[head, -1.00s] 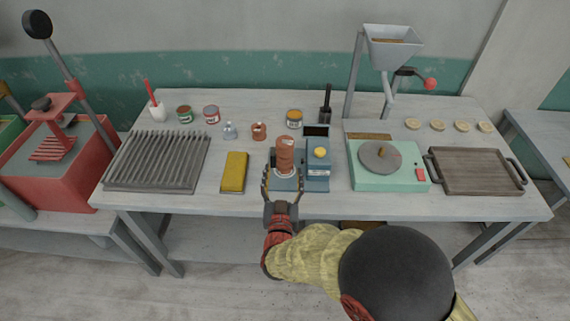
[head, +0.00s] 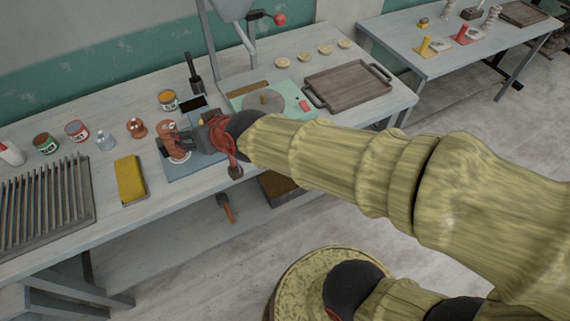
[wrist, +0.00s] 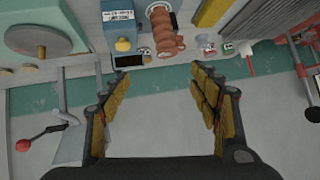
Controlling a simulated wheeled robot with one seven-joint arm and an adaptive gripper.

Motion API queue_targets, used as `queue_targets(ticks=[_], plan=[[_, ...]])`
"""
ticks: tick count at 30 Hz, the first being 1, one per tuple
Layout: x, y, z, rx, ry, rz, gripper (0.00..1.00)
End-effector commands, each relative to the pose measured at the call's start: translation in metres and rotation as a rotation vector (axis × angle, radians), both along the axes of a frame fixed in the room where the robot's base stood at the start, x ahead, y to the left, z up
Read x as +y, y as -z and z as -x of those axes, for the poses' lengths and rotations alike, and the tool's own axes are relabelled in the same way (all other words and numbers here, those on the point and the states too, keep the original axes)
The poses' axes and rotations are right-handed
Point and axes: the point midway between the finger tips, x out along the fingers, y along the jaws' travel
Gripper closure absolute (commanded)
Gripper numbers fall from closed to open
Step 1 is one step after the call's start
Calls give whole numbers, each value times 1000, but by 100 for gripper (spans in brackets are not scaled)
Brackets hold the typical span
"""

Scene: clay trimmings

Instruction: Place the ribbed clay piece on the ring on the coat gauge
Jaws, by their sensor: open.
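The ribbed clay piece (wrist: 163,34) is a reddish-brown ridged cylinder. In the wrist view it stands upright with its lower end at the white ring (wrist: 158,8), seemingly resting on it. In the head view, my gripper partly hides the clay piece (head: 165,146), and the ring (head: 180,157) shows below it. The coat gauge (head: 187,173) has a blue base, and its blue block (wrist: 117,22) with a yellow knob is beside the piece. My gripper (wrist: 163,64) is open, its fingers wide apart and nothing between them. The piece lies beyond the fingertips, apart from both fingers.
A yellow block (head: 130,180) and a ribbed grey rack (head: 45,215) lie left on the bench. Small jars (head: 77,131) and a short clay spool (head: 137,128) stand behind. The green turntable unit (head: 262,102) and wooden tray (head: 348,86) are to the right.

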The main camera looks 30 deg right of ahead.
Motion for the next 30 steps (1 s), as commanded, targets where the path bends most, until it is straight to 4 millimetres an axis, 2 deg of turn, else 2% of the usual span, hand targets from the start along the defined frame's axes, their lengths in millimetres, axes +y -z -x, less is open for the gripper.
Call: queue_targets(ticks=[1, 6, 9, 12, 17, 30], plan=[[-19, -10, 22, 43, 8, 19, 38], [-74, -17, 106, 224, 44, 104, 38], [-99, -17, 149, 311, 80, 144, 38], [-115, -15, 179, 372, 109, 171, 38], [-125, -14, 199, 415, 130, 188, 38], [-124, -14, 199, 416, 128, 188, 38]])
